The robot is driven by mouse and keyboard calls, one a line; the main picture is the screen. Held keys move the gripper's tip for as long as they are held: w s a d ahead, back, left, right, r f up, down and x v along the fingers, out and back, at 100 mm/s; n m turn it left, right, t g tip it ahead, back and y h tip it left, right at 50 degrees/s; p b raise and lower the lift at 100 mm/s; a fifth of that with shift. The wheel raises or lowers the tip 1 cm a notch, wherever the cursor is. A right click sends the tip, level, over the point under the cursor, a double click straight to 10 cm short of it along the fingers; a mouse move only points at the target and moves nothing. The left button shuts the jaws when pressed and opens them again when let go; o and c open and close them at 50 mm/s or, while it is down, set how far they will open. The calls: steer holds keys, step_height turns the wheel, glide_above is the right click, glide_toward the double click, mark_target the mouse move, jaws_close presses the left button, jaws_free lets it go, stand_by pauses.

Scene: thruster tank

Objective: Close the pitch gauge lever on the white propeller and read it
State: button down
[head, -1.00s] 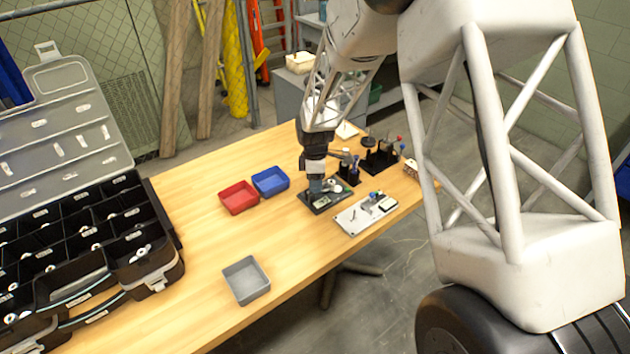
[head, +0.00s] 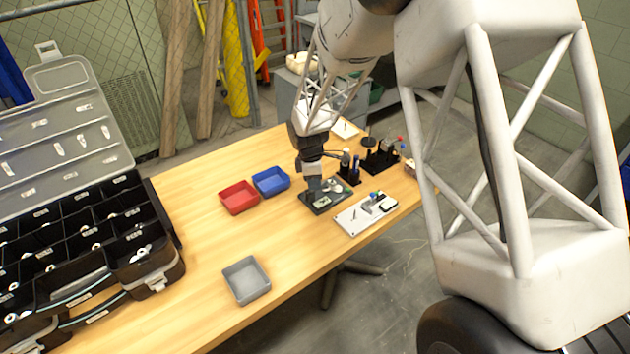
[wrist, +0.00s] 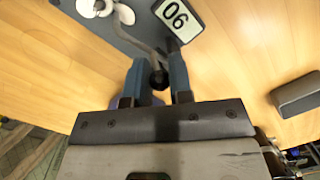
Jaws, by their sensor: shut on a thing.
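The pitch gauge (head: 320,207) is a dark flat base on the table below my gripper. In the wrist view its grey base (wrist: 118,38) carries a white propeller (wrist: 97,7) at the top left edge, partly cut off. A display (wrist: 178,18) beside it shows digits that look like 06 in this picture; they might be upside down. A dark lever (wrist: 140,45) curves from near the propeller to a round black knob (wrist: 158,78). My gripper (wrist: 157,76) has its two blue fingers on either side of the knob, shut on it. The gripper (head: 314,184) is over the gauge in the head view.
Red (head: 239,198) and blue (head: 270,181) trays stand left of the gauge, a grey tray (head: 246,280) nearer. A white board (head: 352,222) lies close on the right, with black holders (head: 381,160) behind. An open parts case (head: 170,265) fills the left.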

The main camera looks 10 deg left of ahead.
steer(key=shift+s+a+r+t+h, duration=0.1)
steer(key=shift+s+a+t+h, duration=0.15)
steer(key=shift+t+h, duration=0.3)
steer(key=shift+s+a+t+h, duration=0.15)
steer(key=shift+s+t+h, duration=0.05)
steer(key=shift+t+h, duration=0.35)
steer(key=c, duration=1)
jaws_free()
steer(key=shift+c, duration=0.2)
steer(key=shift+r, duration=0.2)
steer(key=v, duration=0.7)
steer(key=shift+r, duration=0.25)
steer(key=shift+a, duration=0.15)
